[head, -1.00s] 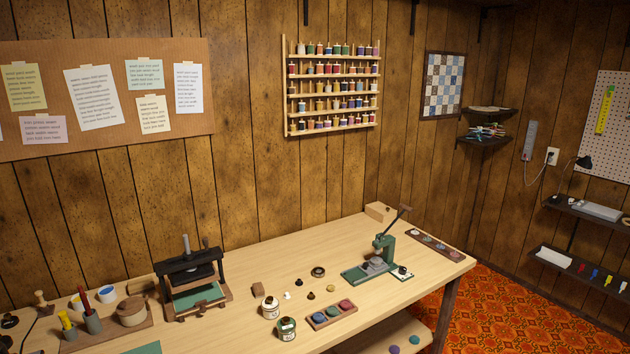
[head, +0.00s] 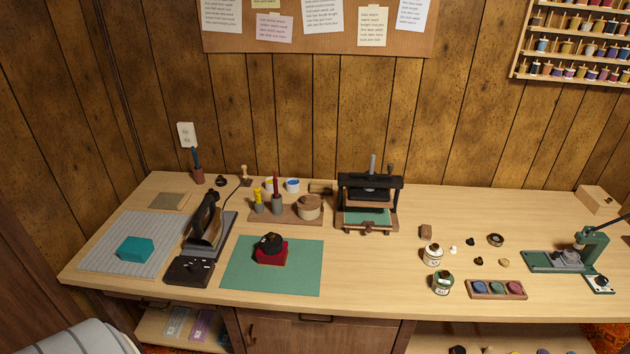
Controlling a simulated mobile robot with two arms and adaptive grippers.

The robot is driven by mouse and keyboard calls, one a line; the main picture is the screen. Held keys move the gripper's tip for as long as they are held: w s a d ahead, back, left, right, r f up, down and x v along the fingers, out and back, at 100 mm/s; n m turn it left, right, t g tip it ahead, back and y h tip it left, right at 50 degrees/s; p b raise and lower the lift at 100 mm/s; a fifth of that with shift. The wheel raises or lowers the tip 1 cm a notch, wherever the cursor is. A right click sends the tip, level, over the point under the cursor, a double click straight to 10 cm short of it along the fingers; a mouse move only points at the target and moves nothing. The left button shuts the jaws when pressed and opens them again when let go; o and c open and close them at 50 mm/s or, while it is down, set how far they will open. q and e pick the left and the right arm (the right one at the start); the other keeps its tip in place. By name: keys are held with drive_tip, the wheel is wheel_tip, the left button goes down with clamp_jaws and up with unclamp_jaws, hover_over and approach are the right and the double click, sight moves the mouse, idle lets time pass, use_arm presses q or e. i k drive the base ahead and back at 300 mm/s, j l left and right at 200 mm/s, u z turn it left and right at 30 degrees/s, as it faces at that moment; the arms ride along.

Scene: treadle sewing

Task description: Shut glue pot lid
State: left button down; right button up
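A round tan pot (head: 309,209) with a lid-like wooden top stands at the right end of a wooden tray (head: 288,221) at the back of the bench. It looks like the glue pot, but I cannot tell for sure. It is too small to tell whether its lid is fully down. Two labelled jars with dark tops, one white (head: 433,257) and one green (head: 443,285), stand farther right. Neither of my grippers is in view.
A black press (head: 369,193) stands right of the tray. A green mat (head: 243,279) with a red and black object (head: 270,250) lies in front. A black upright tool (head: 205,222) stands left. The bench (head: 365,289) has clear room below the press.

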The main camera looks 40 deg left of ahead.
sight(308, 203)
drive_tip(key=i+u, duration=0.4)
drive_tip(key=i+l+u, duration=0.25)
drive_tip(key=i+u, duration=0.2)
drive_tip(key=i, duration=0.05)
